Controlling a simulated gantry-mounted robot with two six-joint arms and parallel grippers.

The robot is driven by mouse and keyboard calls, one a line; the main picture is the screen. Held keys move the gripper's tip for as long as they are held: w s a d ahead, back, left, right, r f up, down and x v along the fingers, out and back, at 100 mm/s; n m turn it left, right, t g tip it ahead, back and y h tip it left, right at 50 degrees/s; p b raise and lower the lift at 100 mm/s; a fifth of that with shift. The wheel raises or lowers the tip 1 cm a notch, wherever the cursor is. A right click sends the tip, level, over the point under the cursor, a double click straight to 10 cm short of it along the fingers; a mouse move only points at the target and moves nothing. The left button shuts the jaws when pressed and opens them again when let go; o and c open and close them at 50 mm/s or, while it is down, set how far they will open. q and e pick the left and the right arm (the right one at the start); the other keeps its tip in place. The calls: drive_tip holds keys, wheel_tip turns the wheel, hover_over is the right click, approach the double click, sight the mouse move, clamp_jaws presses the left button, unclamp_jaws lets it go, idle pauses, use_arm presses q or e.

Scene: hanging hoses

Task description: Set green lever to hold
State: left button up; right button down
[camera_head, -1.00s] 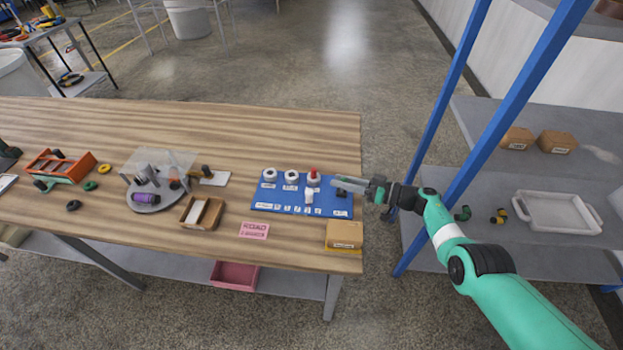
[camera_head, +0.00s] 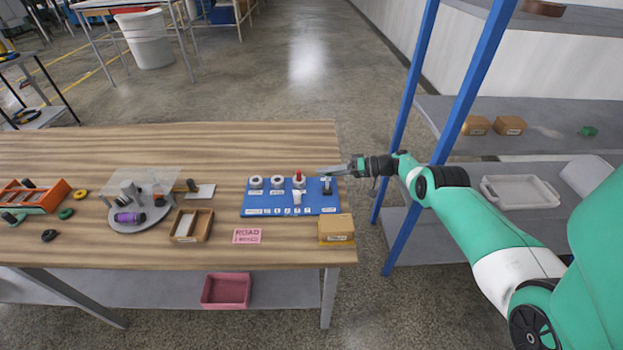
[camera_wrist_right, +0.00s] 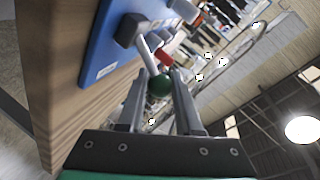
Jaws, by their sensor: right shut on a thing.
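The blue panel (camera_head: 262,208) lies on the wooden table with knobs, a white switch (camera_head: 297,197) and a lever (camera_head: 326,186) at its right end. In the right wrist view the lever has a dark block base (camera_wrist_right: 130,29), a pale shaft and a dark green ball knob (camera_wrist_right: 160,86). My right gripper (camera_head: 326,173) reaches in from the right at the panel's far right part. In the wrist view its two fingers (camera_wrist_right: 159,92) stand on either side of the green knob, shut on it. The lever's position label cannot be read. My left gripper is not in view.
A red-topped knob (camera_head: 299,178) and two white round knobs stand left of the lever. A cardboard box (camera_head: 336,229) sits in front of the panel, and a pink sign (camera_head: 247,236) lies beside it. A blue shelf post (camera_head: 440,130) stands right of the table.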

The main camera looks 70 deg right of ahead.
drive_tip(key=shift+f, duration=0.1)
idle(0.3)
drive_tip(key=c, duration=0.6)
unclamp_jaws()
drive_tip(key=shift+s+d+r, duration=0.1)
drive_tip(key=shift+s+r, duration=0.15)
drive_tip(key=shift+s, duration=0.05)
drive_tip(key=p+v, duration=0.3)
drive_tip(key=v, duration=0.8)
drive_tip(key=shift+f, duration=0.1)
